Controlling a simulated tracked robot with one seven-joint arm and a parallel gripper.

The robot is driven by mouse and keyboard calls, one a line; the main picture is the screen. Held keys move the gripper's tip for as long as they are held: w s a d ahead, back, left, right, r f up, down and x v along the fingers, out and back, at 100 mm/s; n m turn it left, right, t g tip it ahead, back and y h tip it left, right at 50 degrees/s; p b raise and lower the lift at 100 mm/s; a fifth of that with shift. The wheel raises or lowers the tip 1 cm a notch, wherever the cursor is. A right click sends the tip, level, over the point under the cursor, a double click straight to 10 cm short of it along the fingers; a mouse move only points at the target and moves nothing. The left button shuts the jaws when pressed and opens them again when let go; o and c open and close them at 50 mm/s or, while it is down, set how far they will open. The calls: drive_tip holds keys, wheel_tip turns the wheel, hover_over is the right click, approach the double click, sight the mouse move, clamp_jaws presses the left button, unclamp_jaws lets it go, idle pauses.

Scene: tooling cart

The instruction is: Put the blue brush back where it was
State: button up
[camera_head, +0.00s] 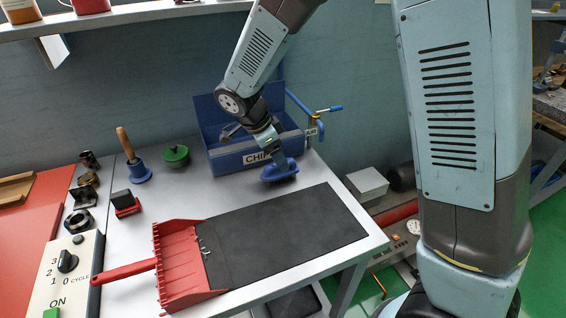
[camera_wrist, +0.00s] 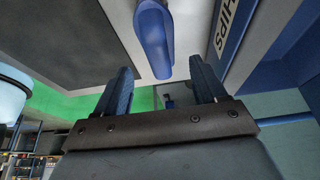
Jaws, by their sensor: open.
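The blue brush (camera_head: 280,173) is at the tabletop in front of the blue bin (camera_head: 228,158), whose front label reads "CHI…", and beyond the far edge of the black mat. My gripper (camera_head: 269,146) is directly above the brush and hides part of it. In the wrist view, my gripper (camera_wrist: 163,78) has its two fingers spread wide with nothing between them. The blue brush (camera_wrist: 153,42) shows just beyond the fingertips as a long rounded blue shape. The bin's label edge (camera_wrist: 226,32) lies to its right.
A red dustpan (camera_head: 186,266) with small metal chips beside it overlaps the black mat (camera_head: 290,228). A wooden-handled blue tool (camera_head: 134,160), a green-topped pot (camera_head: 175,156) and a red-black block (camera_head: 125,203) stand left. A clamp (camera_head: 314,125) is at the bin's right.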

drive_tip(key=v, duration=0.7)
drive_tip(key=s+d+r+n+y, duration=0.25)
drive_tip(key=d+r, duration=0.25)
drive_tip(key=d, duration=0.4)
drive_tip(key=s+d+r+n+y, duration=0.1)
drive_tip(key=d+r+n, duration=0.2)
drive_tip(key=d+r, duration=0.45)
drive_tip(key=s+d+r+n+t, duration=0.2)
drive_tip(key=s+d+n, duration=0.5)
drive_tip(key=s+d, duration=0.5)
drive_tip(key=shift+s+d+r+t+y, duration=0.3)
drive_tip(key=shift+d+t, duration=0.5)
drive_tip(key=shift+d, duration=0.5)
drive_tip(key=shift+s, duration=0.1)
